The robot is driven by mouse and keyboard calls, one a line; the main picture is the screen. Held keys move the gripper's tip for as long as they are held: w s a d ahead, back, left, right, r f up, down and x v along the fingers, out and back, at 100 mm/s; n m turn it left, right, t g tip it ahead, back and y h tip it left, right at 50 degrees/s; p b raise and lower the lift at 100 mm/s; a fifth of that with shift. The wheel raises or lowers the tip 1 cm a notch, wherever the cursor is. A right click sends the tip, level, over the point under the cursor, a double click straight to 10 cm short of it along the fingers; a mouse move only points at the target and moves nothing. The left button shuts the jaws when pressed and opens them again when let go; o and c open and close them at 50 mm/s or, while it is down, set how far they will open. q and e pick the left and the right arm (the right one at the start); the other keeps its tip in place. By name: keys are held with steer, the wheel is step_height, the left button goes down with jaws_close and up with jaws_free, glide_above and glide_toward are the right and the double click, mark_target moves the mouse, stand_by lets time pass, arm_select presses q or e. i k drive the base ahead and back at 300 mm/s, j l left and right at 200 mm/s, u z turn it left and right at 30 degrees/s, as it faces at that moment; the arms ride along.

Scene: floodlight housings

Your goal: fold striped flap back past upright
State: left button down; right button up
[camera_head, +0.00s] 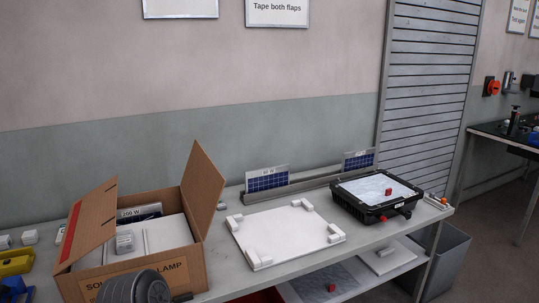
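An open brown cardboard box (180,272) stands at the front left of the bench. Its left flap (93,218) is raised and bears a red stripe (72,226) along its near edge; its exact lean is hard to tell. The plain right flap (203,187) stands up and tilts outward. Inside the box are a white panel (165,234), a small pale block (124,242) and a "200 W" packet (140,212). A dark ribbed rounded shape at the bottom edge covers part of the box front. I see no fingers of either gripper.
A white plate with corner blocks (285,238) lies right of the box. A black floodlight housing (377,195) sits farther right. Small solar panels (267,179) stand in a rail behind. A yellow object (16,262) lies at left. A grey bin (445,262) stands beyond the bench's right end.

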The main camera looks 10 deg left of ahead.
mark_target(91, 222)
steer(key=u, duration=1.35)
